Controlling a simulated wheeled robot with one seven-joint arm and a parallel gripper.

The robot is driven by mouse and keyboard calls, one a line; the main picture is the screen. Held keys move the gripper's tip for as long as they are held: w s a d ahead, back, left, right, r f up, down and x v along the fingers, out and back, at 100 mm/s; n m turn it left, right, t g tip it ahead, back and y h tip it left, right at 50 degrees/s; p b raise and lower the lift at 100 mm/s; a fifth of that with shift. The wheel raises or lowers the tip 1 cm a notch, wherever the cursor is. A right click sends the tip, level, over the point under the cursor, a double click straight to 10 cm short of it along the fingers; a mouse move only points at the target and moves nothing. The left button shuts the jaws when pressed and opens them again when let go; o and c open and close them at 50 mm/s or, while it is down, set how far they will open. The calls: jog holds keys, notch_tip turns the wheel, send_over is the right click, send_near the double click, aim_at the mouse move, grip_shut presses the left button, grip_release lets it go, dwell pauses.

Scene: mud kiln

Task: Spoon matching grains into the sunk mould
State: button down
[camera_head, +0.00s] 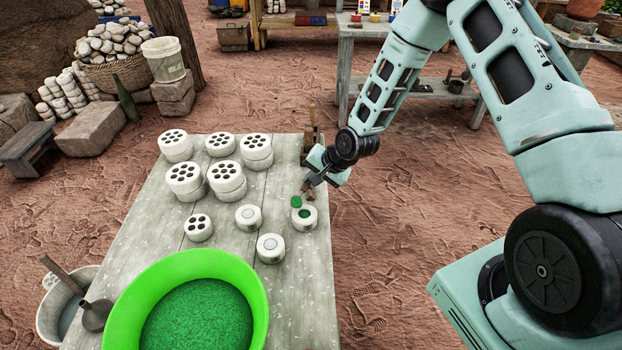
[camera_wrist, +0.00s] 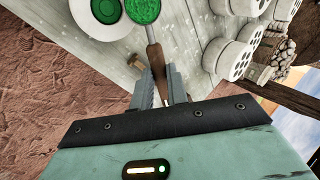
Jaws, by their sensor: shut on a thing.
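My gripper (camera_head: 310,186) is shut on the brown handle of a spoon (camera_head: 297,202) at the table's right side. Green grains lie in the spoon's bowl, which also shows in the wrist view (camera_wrist: 143,8). The bowl is close beside a round white mould (camera_head: 303,222) whose single round hollow shows green; the mould is partly cut off in the wrist view (camera_wrist: 83,24). I cannot tell whether spoon and mould touch. A bright green basin (camera_head: 258,300) holding green grains (camera_head: 200,318) stands at the table's near end. Two similar moulds, (camera_head: 249,217) and (camera_head: 271,248), have pale grey centres.
Several white moulds with many holes (camera_head: 228,180) stand, some stacked, on the far left of the grey table (camera_head: 283,180). A smaller one (camera_head: 198,228) stands nearer. A bucket with a tool (camera_head: 62,300) is at the left. Bare table lies between basin and right edge.

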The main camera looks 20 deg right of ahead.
jog(key=shift+s+d+f+t+y+b, duration=0.2)
jog(key=shift+f+t+y+b, duration=0.2)
jog(key=shift+b, duration=0.35)
jog(key=shift+s+d+f+t+y+b, duration=0.15)
jog(key=shift+f+t+y+b, duration=0.2)
jog(key=shift+b, duration=0.35)
jog(key=shift+s+d+f+m+t+y+b, duration=0.1)
jog(key=shift+s+d+m+t+y+b, duration=0.1)
jog(key=shift+t+y+b, duration=0.7)
jog(key=shift+s+d+f+m+t+y+b, duration=0.15)
jog(key=shift+t+y+b, duration=0.3)
jog(key=shift+b, duration=1.05)
jog(key=shift+r+t+y, duration=0.1)
jog(key=shift+t+y, duration=0.2)
jog(key=shift+t, duration=0.1)
jog(key=shift+r+p, duration=0.5)
jog(key=shift+p, duration=0.25)
notch_tip(320, 180, up, 5)
jog(key=g+h+p, duration=0.5)
jog(key=g+p, duration=0.1)
jog(key=p, duration=0.7)
jog(key=shift+g, duration=0.3)
